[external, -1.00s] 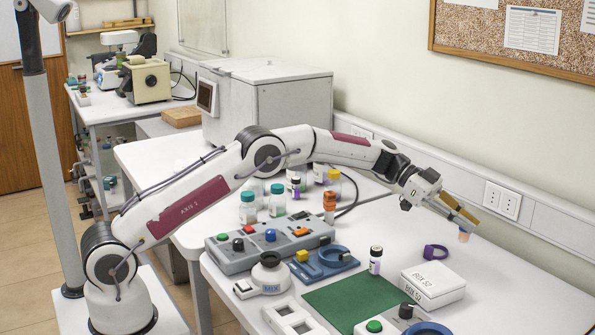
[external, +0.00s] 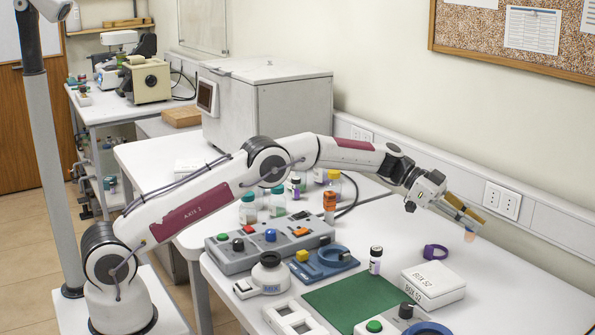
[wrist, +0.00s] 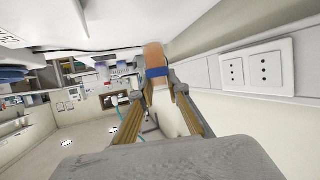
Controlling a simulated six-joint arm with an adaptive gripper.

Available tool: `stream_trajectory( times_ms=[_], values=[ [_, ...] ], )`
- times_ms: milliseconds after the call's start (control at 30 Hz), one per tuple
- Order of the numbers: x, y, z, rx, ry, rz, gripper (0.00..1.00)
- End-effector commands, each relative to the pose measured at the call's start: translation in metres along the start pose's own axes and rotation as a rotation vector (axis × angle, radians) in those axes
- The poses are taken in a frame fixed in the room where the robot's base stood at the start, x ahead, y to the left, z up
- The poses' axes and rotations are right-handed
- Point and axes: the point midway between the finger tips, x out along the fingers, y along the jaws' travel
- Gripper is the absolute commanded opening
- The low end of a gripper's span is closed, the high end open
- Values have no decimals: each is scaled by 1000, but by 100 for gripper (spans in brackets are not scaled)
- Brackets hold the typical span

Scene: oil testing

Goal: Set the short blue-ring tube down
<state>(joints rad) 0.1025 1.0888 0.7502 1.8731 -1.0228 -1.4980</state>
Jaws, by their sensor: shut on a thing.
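My gripper (external: 463,220) is raised at the right, above the back of the white table and close to the wall. It is shut on the short blue-ring tube (external: 470,237), whose orange-brown end shows below the fingertips. In the wrist view the tube (wrist: 156,58) has an orange-brown body and a blue ring (wrist: 158,72), and sits between the two fingers of my gripper (wrist: 159,90). The tube is held clear of the table.
A purple ring-shaped item (external: 436,252) and a white box marked BOX S2 (external: 433,282) are below and left of the gripper. A purple-labelled vial (external: 375,262) stands beside a green mat (external: 350,300). Wall sockets (external: 502,200) are close behind. The table's right part is bare.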

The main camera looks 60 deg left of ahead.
Motion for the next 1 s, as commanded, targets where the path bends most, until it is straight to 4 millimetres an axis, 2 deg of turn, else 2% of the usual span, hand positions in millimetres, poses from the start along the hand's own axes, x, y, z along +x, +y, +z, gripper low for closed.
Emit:
stream_trajectory(
  times_ms=[233, 767, 1000],
  values=[
    [11, 0, 28, -2, -1, 1, 4],
    [15, 0, 37, -1, 0, 0, 4],
    [25, 0, 60, -3, -1, 1, 4]
  ],
)
